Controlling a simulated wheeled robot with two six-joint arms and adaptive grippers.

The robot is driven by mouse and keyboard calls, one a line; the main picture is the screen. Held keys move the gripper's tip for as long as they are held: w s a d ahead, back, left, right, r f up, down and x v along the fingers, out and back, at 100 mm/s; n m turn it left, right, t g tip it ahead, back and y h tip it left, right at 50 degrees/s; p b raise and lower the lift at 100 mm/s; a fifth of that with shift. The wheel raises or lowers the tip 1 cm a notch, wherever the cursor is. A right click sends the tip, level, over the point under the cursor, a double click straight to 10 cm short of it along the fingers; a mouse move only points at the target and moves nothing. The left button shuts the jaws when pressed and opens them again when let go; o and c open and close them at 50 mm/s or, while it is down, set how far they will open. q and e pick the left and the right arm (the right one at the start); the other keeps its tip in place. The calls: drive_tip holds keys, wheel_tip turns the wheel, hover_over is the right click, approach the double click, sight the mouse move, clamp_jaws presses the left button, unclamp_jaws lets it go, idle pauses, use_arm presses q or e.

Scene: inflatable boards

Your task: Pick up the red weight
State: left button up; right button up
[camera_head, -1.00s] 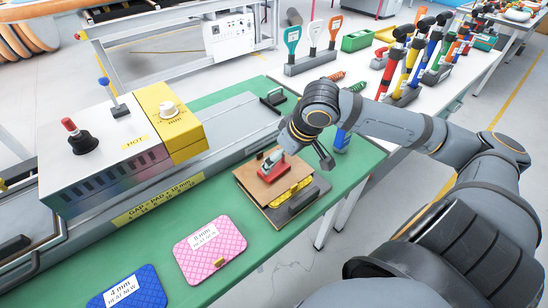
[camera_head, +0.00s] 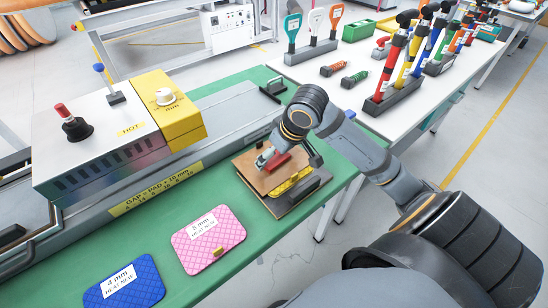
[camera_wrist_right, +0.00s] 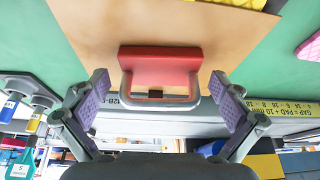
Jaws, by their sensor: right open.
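The red weight (camera_head: 280,161), a red block with a grey handle, sits on a tan board (camera_head: 250,175) at the right edge of the green table. In the right wrist view the red weight (camera_wrist_right: 160,62) lies on the tan board (camera_wrist_right: 100,28), its grey handle towards me. My right gripper (camera_wrist_right: 159,84) is open, with one purple-padded finger on each side of the handle and a gap on both sides. In the head view my right gripper (camera_head: 289,160) is at the weight and partly hides it. My left gripper is not in view.
A pink 8 mm pad (camera_head: 208,240) and a blue 4 mm pad (camera_head: 124,285) lie on the green table (camera_head: 185,205). A grey machine with a yellow block (camera_head: 168,112) stands at left. A white table behind holds racked tools (camera_head: 400,75).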

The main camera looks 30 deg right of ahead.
drive_tip(key=c, duration=1.6)
drive_tip(key=shift+r, duration=0.1)
